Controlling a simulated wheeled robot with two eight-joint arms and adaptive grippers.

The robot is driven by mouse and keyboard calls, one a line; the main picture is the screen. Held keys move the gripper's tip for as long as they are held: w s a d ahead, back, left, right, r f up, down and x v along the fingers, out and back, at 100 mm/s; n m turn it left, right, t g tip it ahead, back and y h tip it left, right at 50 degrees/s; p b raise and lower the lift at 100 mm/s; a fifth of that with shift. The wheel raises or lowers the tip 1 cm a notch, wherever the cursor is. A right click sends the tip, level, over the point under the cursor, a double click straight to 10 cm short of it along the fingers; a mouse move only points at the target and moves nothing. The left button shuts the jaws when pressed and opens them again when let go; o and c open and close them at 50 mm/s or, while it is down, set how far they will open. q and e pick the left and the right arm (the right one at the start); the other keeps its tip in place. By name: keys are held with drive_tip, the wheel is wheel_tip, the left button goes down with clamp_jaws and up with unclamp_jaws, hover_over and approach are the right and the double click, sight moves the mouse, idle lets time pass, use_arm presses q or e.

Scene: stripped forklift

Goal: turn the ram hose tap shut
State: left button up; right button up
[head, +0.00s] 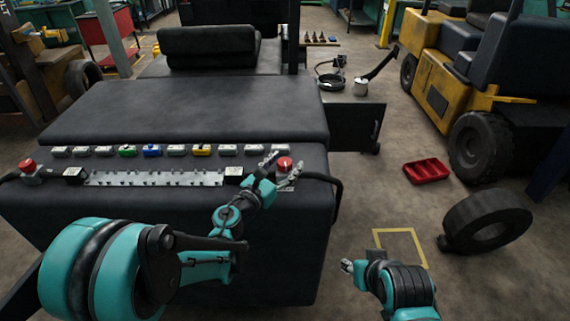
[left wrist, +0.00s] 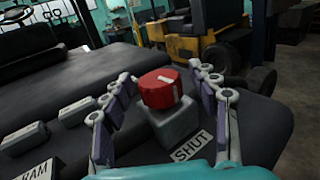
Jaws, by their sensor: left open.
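The ram hose tap (head: 285,163) is a red round knob on a grey block at the right end of the black machine's front ledge. In the left wrist view the knob (left wrist: 160,88) has white marks on its top and side. A SHUT label (left wrist: 192,143) lies in front of its block, and a partly cut-off label reading RAM (left wrist: 38,170) is at lower left. My left gripper (head: 283,167) is open, with one finger on each side of the knob; contact cannot be told. My right gripper (head: 348,266) is low at the right, away from the tap, its opening unclear.
A second red knob (head: 27,165) sits at the ledge's left end. A row of grey, green, blue and yellow blocks and a pale strip (head: 150,179) lie between. A red tray (head: 426,171) and a tyre (head: 487,222) are on the floor at right.

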use_arm(q)
drive_tip(key=c, duration=1.2)
drive_tip(key=shift+a+f+m+g+h+b, duration=0.1)
drive_tip(key=shift+m+g+h+b, duration=0.3)
drive_tip(key=shift+m+g+h, duration=0.8)
drive_tip(key=shift+m+h, duration=0.1)
drive_tip(key=shift+h, duration=0.3)
drive_tip(key=o, duration=1.2)
